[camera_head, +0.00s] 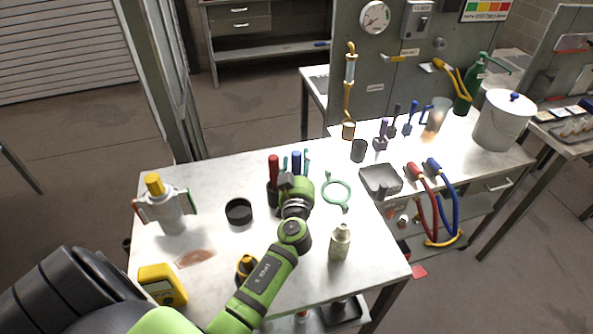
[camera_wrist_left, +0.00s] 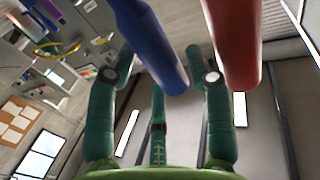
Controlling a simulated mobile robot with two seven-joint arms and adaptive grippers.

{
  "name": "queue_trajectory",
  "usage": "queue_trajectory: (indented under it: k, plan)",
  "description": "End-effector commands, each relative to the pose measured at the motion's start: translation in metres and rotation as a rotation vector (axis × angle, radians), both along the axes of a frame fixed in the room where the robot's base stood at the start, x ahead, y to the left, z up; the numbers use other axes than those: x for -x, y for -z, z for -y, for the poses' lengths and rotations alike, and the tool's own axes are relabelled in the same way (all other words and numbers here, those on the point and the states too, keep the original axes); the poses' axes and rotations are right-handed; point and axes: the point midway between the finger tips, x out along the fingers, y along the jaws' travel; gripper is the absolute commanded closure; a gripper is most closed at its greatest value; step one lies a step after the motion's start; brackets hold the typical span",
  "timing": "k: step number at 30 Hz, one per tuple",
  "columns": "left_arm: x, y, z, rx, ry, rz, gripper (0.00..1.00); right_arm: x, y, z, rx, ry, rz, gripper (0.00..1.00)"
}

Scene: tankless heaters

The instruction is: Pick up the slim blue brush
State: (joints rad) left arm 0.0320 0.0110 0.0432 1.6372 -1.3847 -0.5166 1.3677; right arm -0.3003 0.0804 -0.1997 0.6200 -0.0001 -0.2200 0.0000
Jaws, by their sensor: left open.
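A slim blue handle (camera_head: 296,160), probably the blue brush, stands upright in a dark cup (camera_head: 271,194) on the white table, beside a red handle (camera_head: 273,168). My left gripper (camera_head: 289,181) is at the cup and hides part of it and the lower handles. In the left wrist view the blue handle (camera_wrist_left: 150,45) appears between and beyond the open green fingers. The red handle (camera_wrist_left: 232,42) is close by the right finger. I see no grip on either. The brush's lower end is hidden. My right gripper is not in view.
A teal ring-handled tool (camera_head: 336,192), a black round container (camera_head: 239,211) and a pale bottle (camera_head: 340,242) stand near the arm. A yellow-capped canister (camera_head: 167,205) and a yellow meter (camera_head: 162,284) are at left. A grey tray (camera_head: 381,181) lies at right.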

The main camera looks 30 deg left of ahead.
Motion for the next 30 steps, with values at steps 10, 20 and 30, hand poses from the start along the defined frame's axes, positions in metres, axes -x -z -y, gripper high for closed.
queue_trajectory:
  k: [10, 20, 30]
  plan:
    - [-0.012, 0.000, -0.007, 0.000, 0.000, 0.001, 0.48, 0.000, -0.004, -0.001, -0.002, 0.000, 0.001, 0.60]
    - [-0.012, 0.000, -0.007, 0.000, 0.001, 0.001, 1.00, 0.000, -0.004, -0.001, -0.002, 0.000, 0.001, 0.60]
    - [-0.012, -0.023, -0.007, 0.004, -0.001, 0.006, 1.00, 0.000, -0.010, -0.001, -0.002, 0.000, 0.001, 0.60]
